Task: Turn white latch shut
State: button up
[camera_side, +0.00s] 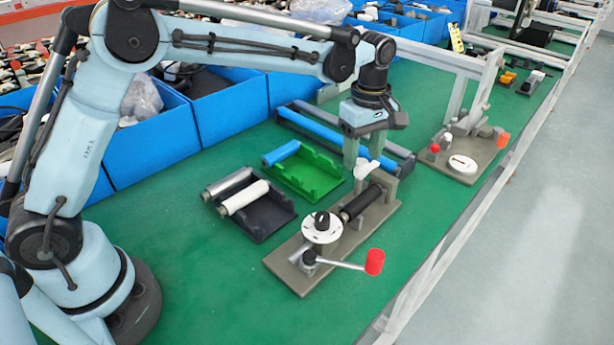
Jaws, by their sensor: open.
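The white latch (366,168) stands at the back end of a grey-brown fixture plate (289,271) in the middle of the bench. My gripper (364,160) points straight down at the latch, with its fingers open around or just behind its top; I cannot tell whether they touch it. The fixture also carries a black roller (361,203), a white dial with a black knob (322,228), and a crank with a red handle (375,262). The latch's lower part is partly hard to make out.
A dark tray (262,229) with a grey and a white roller and a green tray (312,174) with a blue roller lie left. A long blue roller rack (320,128) is behind my gripper. Blue bins (228,112) line the back. A second fixture (471,160) stands right.

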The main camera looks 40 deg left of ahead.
jog(key=shift+f, duration=1.1)
grip_shut()
